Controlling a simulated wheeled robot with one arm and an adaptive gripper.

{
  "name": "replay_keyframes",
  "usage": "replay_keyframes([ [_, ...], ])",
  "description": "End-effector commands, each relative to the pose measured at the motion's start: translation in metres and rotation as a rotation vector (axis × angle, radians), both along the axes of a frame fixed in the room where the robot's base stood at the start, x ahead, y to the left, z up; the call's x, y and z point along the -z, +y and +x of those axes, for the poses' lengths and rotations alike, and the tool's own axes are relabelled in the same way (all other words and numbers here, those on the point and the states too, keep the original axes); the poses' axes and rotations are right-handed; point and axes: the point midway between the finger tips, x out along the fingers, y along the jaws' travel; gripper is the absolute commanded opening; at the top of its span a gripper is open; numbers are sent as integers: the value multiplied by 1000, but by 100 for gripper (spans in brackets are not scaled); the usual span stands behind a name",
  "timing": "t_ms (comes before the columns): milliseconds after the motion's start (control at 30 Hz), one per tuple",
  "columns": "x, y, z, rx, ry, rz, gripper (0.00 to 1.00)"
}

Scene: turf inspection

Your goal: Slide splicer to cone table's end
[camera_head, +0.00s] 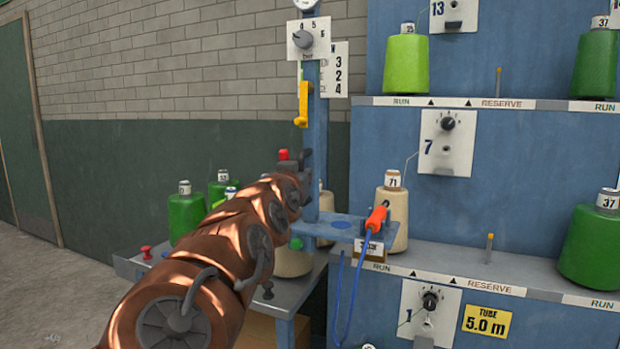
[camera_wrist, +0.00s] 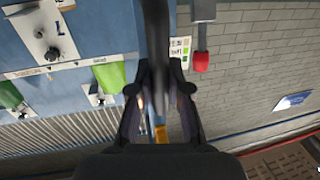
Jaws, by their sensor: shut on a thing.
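An orange-handled tool with a blue hose (camera_head: 376,218), which looks like the splicer, sits on a small blue shelf (camera_head: 341,226) joined to a blue post (camera_head: 325,130). The post carries a dial plate (camera_head: 308,38) and a yellow lever (camera_head: 302,104). My gripper (camera_head: 306,172) is at the post, below the lever, and partly hidden by my arm. In the wrist view, my gripper (camera_wrist: 158,95) is shut on a dark upright bar (camera_wrist: 157,40); a yellow piece (camera_wrist: 160,133) shows between the fingers. A grey table (camera_head: 292,291) with cones stands under my arm.
Green cones (camera_head: 186,215) stand on the table's far left side. A blue rack (camera_head: 535,170) with cones and dial plates fills the right. A cream cone (camera_head: 393,207) is close behind the orange tool. Floor at the left (camera_head: 50,290) is clear.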

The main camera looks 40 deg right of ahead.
Motion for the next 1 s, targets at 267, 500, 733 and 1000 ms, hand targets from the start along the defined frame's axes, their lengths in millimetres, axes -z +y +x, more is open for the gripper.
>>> replay_keyframes([
  [267,-1,0,0,1,-3,-2,0],
  [500,-1,-1,-1,3,-1,0,33],
  [733,0,-1,-1,3,-1,1,43],
  [1000,0,3,-3,1,-1,1,43],
])
